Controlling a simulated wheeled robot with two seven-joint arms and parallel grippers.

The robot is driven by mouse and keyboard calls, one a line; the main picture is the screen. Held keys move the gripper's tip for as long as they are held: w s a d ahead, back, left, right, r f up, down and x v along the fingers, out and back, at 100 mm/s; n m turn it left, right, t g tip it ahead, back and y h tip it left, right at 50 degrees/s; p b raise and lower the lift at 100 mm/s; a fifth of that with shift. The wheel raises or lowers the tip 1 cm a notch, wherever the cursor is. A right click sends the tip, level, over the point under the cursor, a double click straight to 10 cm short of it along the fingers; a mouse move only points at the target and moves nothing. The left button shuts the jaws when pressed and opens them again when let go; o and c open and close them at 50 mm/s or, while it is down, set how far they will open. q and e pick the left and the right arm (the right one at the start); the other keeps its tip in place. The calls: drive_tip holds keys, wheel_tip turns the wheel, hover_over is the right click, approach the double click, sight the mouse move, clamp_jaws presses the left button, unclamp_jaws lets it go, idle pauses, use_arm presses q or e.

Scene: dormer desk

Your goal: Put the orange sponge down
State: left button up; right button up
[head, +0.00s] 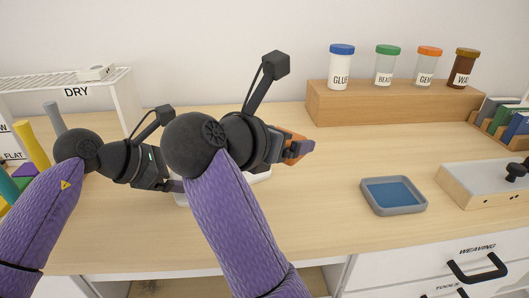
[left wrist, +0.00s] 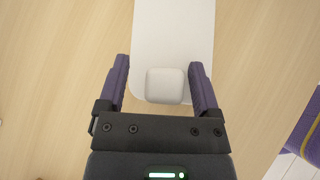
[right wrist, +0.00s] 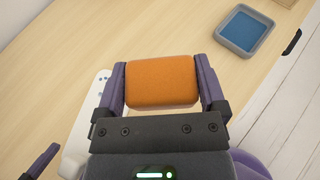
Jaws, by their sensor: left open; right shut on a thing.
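The orange sponge (right wrist: 162,82) is held between the two fingers of my right gripper (right wrist: 162,85), which is shut on it above the desk. In the head view, the sponge (head: 296,148) shows at the end of my right gripper (head: 290,150), left of the grey tray. My left gripper (left wrist: 160,85) is open, with a small white rounded block (left wrist: 165,86) on a white board (left wrist: 174,40) between its fingers. In the head view my left gripper (head: 175,186) is low over the desk, and the right arm partly hides the board.
A grey tray with a blue inside (head: 393,195) lies on the desk at the right. Several labelled jars stand on a wooden riser (head: 390,103) at the back. A white DRY rack (head: 120,100) is at the left. The desk's centre is clear.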

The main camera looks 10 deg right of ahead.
drive_tip(key=d+m+g+h, duration=0.3)
drive_tip(key=d+m+g, duration=0.1)
drive_tip(key=d, duration=0.5)
drive_tip(key=m+g+h, duration=0.1)
drive_tip(key=m+g, duration=0.4)
hover_over(390, 195)
drive_tip(key=f, duration=0.9)
drive_tip(key=shift+d, duration=0.2)
drive_tip(key=shift+f, duration=0.15)
drive_tip(key=o, duration=1)
drive_tip(key=shift+a+r, duration=0.15)
drive_tip(key=shift+r, duration=0.05)
drive_tip(key=v, duration=1.1)
drive_tip(key=shift+w+a+r, duration=0.1)
drive_tip(key=shift+w+a, duration=0.05)
drive_tip(key=shift+a, duration=0.2)
